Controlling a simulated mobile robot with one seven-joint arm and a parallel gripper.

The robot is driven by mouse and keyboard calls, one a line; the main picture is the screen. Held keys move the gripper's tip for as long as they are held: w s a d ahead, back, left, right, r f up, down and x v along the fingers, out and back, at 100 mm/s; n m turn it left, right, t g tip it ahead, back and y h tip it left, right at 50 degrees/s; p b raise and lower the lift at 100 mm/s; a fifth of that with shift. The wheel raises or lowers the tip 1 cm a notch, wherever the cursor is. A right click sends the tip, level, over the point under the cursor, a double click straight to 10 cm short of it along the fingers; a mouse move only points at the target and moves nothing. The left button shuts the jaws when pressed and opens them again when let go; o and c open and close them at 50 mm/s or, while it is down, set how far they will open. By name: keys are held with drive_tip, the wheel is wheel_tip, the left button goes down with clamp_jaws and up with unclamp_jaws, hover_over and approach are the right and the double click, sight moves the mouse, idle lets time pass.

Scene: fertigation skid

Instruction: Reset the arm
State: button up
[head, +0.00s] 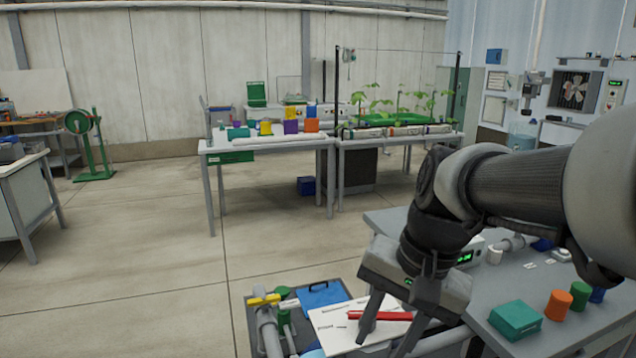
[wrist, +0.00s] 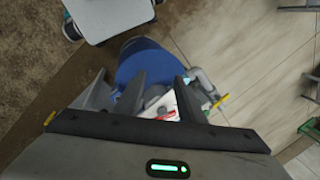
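My arm reaches in from the right edge of the head view, bent at the wrist with the hand pointing down. My gripper (head: 384,340) is over the near skid, in front of a white sheet (head: 335,325) with a red marker-like item (head: 388,316) on it. Its two fingers stand apart, and I see nothing held between them. In the wrist view the dark fingers reach over a blue rounded thing (wrist: 150,62), and part of the white sheet (wrist: 165,105) shows between them. The fingers hide part of the sheet.
A grey bench (head: 595,330) at right holds a teal box (head: 515,319), an orange cylinder (head: 558,304) and a green cylinder (head: 580,295). A valve with yellow handles (head: 264,300) stands left of the sheet. Farther tables hold coloured blocks and plants.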

drive_tip(key=s+d+r+n+t+h, duration=0.1)
drive_tip(key=s+d+n+t+h, duration=0.1)
drive_tip(key=s+d+n+t, duration=0.3)
wheel_tip(320, 180, up, 20)
drive_tip(key=s+p, duration=0.1)
drive_tip(key=p, duration=1.8)
drive_tip(key=shift+a+n+g+p, duration=0.3)
drive_tip(key=shift+n+g, duration=0.1)
drive_tip(key=shift+r, duration=0.1)
